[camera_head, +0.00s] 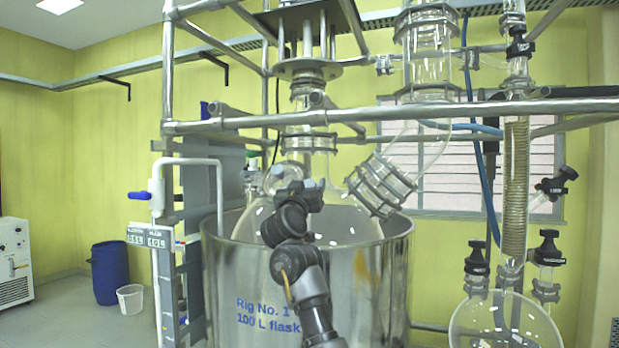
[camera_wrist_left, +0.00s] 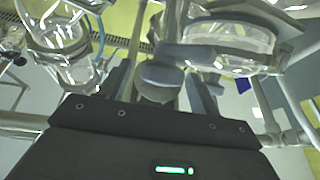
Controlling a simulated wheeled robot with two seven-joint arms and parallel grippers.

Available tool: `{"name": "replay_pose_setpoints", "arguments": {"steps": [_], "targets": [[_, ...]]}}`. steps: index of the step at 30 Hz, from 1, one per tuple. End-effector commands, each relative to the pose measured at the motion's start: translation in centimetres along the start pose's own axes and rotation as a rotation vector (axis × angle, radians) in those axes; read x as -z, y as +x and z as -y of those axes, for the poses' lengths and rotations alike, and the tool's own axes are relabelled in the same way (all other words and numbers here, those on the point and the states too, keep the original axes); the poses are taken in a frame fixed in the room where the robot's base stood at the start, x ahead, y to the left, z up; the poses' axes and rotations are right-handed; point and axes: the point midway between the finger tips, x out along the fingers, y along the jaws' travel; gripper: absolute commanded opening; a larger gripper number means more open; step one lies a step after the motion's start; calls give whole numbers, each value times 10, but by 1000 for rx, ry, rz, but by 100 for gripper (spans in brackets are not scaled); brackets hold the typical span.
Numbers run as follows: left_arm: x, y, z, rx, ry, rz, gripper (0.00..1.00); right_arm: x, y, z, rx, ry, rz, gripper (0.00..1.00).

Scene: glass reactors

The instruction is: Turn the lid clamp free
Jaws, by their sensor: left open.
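The 100 L glass flask (camera_head: 340,222) sits in a steel vessel (camera_head: 375,280) marked "Rig No. 1". A ring clamp (camera_head: 310,143) circles its neck below the metal head plate. My left gripper (camera_head: 297,186) is open in front of the flask's upper part, below the ring clamp. In the left wrist view, a rounded grey knob (camera_wrist_left: 160,78) lies just ahead of the gripper body, beside a grey clamp band (camera_wrist_left: 205,56) around glass. Whether the fingers touch the knob cannot be told. The right gripper does not show.
A horizontal steel bar (camera_head: 450,111) crosses in front of the rig. A tilted glass joint (camera_head: 381,186) stands close right of the gripper. A coil condenser (camera_head: 515,190) and round receiving flask (camera_head: 505,322) are further right. A blue drum (camera_head: 110,272) stands on the floor at left.

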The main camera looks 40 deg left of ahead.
Motion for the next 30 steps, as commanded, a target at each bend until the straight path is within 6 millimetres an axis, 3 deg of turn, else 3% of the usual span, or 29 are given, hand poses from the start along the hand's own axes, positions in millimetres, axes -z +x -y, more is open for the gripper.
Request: {"name": "replay_pose_setpoints", "arguments": {"steps": [6, 17, 27, 30], "targets": [[1, 23, -1, -2, -1, 1, 63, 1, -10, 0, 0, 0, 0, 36], [0, 26, -1, -1, 0, -1, 62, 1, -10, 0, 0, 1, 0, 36], [0, 26, -1, -1, 0, -1, 18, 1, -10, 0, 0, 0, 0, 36], [2, 27, -2, 7, -4, 0, 18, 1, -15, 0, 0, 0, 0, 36]]}}
